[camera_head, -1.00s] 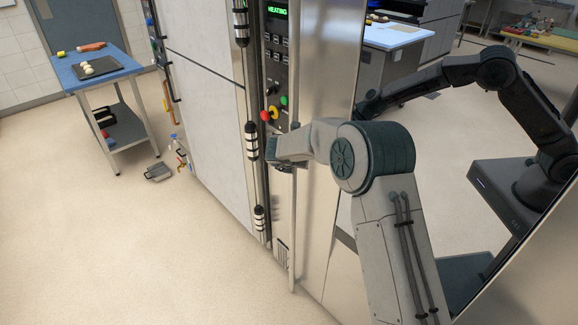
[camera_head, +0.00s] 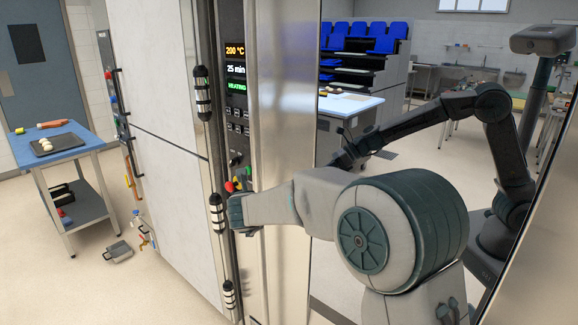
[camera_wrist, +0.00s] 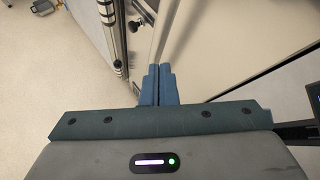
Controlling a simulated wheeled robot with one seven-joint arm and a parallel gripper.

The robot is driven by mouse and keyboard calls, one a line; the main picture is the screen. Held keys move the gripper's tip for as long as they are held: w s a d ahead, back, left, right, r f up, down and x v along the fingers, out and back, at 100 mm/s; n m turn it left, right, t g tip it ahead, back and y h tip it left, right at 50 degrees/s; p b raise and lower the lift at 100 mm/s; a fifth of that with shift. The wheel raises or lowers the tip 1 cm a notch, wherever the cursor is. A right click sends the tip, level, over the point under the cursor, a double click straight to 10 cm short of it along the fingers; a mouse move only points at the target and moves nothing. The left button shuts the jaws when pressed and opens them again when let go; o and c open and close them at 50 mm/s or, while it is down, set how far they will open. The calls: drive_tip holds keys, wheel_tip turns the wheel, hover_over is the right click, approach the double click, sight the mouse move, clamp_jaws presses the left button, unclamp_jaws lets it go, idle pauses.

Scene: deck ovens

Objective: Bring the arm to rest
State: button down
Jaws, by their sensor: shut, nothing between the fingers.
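My gripper (camera_wrist: 158,84) shows its two blue fingers side by side and closed together in the wrist view, with nothing between them. In the head view my gripper (camera_head: 238,212) is in front of the oven's narrow steel front, just below the coloured buttons. My arm is stretched forward and leftward from the right side of the picture. The fingertips are hard to make out in the head view. I cannot tell whether the gripper touches the oven.
The oven's control panel (camera_head: 236,105) reads 200 °C, 25 min and HEATING. Polished steel at right mirrors my arm. A blue-topped table (camera_head: 80,150) holds a dark tray (camera_head: 56,144).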

drive_tip(key=s+d+r+n+g+y, duration=0.15)
drive_tip(key=s+d+r+n, duration=0.3)
drive_tip(key=n, duration=0.45)
drive_tip(key=s+d+r+n+t+y, duration=0.1)
drive_tip(key=s+d+r+n+y, duration=0.15)
drive_tip(key=s+d+n, duration=0.45)
drive_tip(key=s+d+f+n+g+h, duration=0.2)
drive_tip(key=s+d+n, duration=0.5)
drive_tip(key=s, duration=0.5)
drive_tip(key=s+d+f+n+g+h, duration=0.3)
drive_tip(key=s+d+f+n+g, duration=0.2)
drive_tip(key=s+d+n, duration=0.3)
drive_tip(key=s+d+f, duration=0.1)
drive_tip(key=s+d, duration=0.1)
drive_tip(key=s, duration=0.1)
drive_tip(key=shift+s+n, duration=0.3)
drive_tip(key=shift+s, duration=0.1)
